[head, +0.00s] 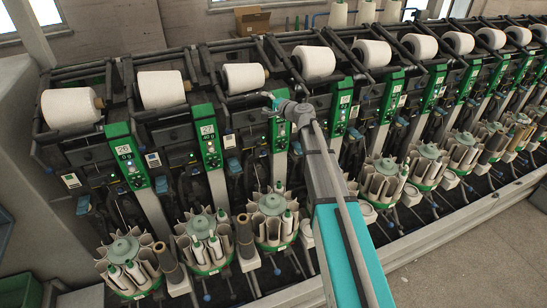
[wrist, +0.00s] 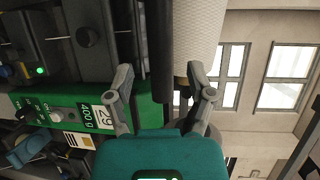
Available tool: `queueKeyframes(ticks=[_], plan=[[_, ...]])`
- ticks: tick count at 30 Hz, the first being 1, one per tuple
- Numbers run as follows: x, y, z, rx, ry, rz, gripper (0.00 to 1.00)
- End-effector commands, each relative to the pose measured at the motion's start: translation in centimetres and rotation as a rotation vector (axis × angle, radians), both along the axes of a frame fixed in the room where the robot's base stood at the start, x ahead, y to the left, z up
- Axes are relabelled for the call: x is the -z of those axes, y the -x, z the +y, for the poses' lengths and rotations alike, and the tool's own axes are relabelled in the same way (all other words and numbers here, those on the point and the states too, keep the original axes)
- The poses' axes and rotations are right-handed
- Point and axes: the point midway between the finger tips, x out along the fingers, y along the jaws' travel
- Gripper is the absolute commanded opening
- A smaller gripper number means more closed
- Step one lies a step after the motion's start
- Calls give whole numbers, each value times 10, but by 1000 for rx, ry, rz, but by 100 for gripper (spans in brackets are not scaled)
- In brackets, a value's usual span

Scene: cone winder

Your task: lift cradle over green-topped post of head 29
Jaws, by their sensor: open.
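Head 29's green-topped post shows in the head view (head: 342,108). In the wrist view, turned on its side, its green panel with the number 29 (wrist: 108,122) lies left of and behind my left finger. The white yarn package (wrist: 197,35) of this head is at the top, its brown tube end just behind my right finger. Dark bars (wrist: 159,50) run beside it; I cannot tell which is the cradle's grip. My gripper (wrist: 160,80) is open with nothing held, its fingers on either side of the dark bar's end. In the head view my gripper (head: 268,96) is small, left of the post.
Neighbouring heads 26 (head: 125,155) and 27 (head: 208,137) stand to the left, more heads to the right. Bobbin magazines (head: 273,218) line the front below. Open floor (head: 480,255) lies at lower right. A cardboard box (head: 252,20) is behind the machine.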

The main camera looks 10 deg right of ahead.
Motion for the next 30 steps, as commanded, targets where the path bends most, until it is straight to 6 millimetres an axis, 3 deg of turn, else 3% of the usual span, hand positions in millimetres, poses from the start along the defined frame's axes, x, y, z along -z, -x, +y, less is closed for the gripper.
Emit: queueKeyframes(ticks=[17, 30], plan=[[-10, 67, -50, 0, 0, 0, 69], [42, 98, -28, -109, 176, 29, 69]])
